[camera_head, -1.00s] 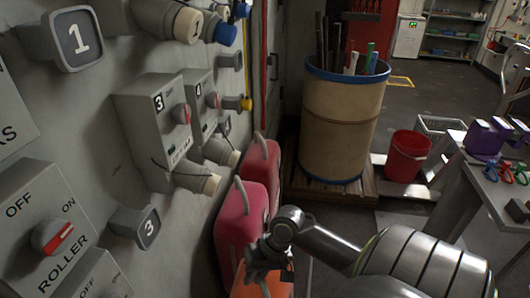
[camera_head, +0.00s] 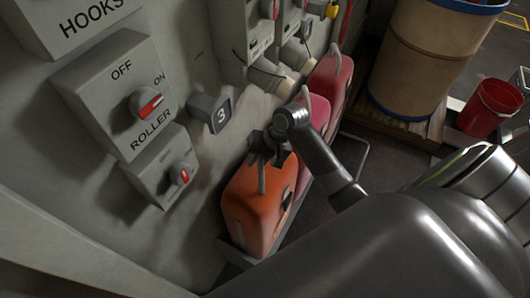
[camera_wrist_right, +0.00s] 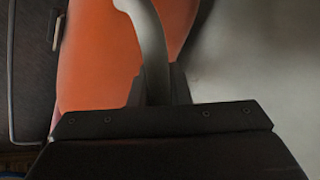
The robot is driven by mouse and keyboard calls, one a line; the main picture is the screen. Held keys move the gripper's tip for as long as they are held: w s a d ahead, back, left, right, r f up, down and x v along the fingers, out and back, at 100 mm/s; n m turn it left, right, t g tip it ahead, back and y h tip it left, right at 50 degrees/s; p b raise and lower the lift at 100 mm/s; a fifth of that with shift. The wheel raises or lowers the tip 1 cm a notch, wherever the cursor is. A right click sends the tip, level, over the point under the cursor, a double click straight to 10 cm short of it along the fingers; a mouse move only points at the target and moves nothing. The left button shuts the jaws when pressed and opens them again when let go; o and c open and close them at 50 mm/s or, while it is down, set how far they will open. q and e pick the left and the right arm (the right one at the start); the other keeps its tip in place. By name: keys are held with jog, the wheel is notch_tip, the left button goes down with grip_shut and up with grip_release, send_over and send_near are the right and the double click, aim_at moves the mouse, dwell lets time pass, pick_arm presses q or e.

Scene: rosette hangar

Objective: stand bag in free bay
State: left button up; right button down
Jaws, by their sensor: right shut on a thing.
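An orange bag (camera_head: 254,207) with a pale grey handle stands close along the wall, on or just above a low grey ledge; I cannot tell if it touches. My right gripper (camera_head: 262,160) is shut on the bag's handle from above. In the right wrist view the grey handle (camera_wrist_right: 150,45) runs down into the jaws, with the orange side of the bag (camera_wrist_right: 95,60) behind it. Two more bags, a pink one (camera_head: 318,113) and a red one (camera_head: 329,84), stand in a row just beyond it. My left gripper is not in view.
A blue-rimmed drum (camera_head: 425,55) on a pallet and a red bucket (camera_head: 489,107) stand at upper right.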

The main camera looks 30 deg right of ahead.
aim_at(255, 172)
jog(key=shift+w+f, duration=0.15)
jog(key=shift+f, duration=1.15)
jog(key=c, duration=1.8)
grip_release()
jog(key=shift+s+f, duration=0.3)
jog(key=shift+f, duration=0.1)
jog(key=o, duration=0.4)
jog(key=shift+o, duration=0.2)
jog(key=shift+s+r, duration=0.1)
jog(key=v, duration=1.2)
